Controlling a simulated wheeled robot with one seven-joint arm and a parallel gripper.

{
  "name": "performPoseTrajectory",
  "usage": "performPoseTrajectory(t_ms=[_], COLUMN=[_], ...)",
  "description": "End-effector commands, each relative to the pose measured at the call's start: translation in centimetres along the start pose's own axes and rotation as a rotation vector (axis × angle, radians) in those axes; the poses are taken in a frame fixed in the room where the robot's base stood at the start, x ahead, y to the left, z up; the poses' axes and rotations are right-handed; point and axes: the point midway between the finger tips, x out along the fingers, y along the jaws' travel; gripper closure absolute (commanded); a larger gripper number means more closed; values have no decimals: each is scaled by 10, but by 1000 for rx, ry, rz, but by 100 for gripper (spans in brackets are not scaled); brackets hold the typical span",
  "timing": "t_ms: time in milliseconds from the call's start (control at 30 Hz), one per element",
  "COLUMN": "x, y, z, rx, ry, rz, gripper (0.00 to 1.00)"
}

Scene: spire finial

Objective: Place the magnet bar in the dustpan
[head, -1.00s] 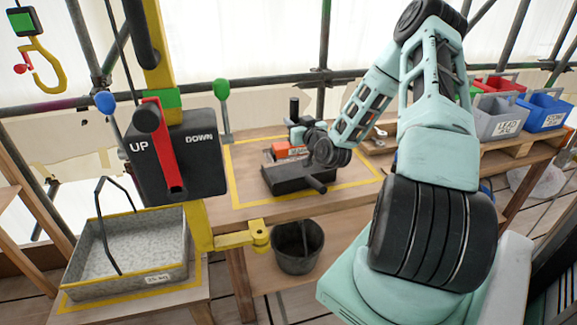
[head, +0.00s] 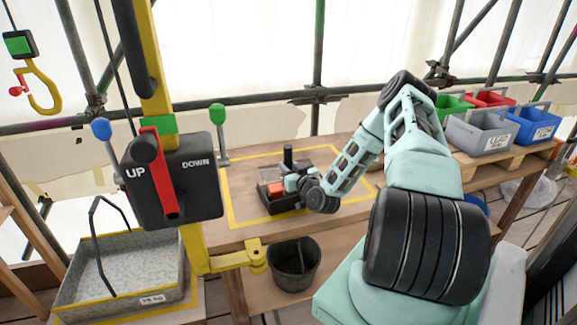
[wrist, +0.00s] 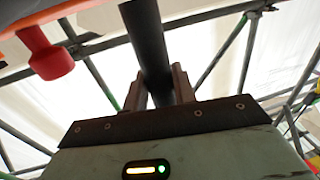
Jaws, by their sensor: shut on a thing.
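The magnet bar appears as an orange block (head: 276,188) with a dark upright post (head: 288,154). It is low at the black dustpan (head: 282,206) on the workbench; whether it touches the pan is unclear. My gripper (head: 293,180) is over the pan, beside the block, and partly hides both. In the wrist view, my gripper (wrist: 167,84) is shut on a dark round bar (wrist: 150,45), which looks like the magnet bar's post. An orange part with a red knob (wrist: 47,60) shows at the upper left there.
A yellow tape outline (head: 234,205) surrounds the pan on the bench. An UP/DOWN lever box (head: 195,185) on a yellow post stands in front left. A grey tray (head: 120,265) is at left, a dark bucket (head: 292,268) below, and coloured bins (head: 480,132) at right.

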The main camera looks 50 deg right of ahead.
Motion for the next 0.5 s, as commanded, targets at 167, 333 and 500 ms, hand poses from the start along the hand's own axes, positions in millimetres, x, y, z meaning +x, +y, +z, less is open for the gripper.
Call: performPoseTrajectory(t_ms=[167, 333, 500], x=[0, 0, 0], y=[0, 0, 0], z=[0, 3, 8], rx=[-1, -2, -2], ry=[3, 3, 2], rz=[0, -1, -1], gripper=[100, 100, 100])
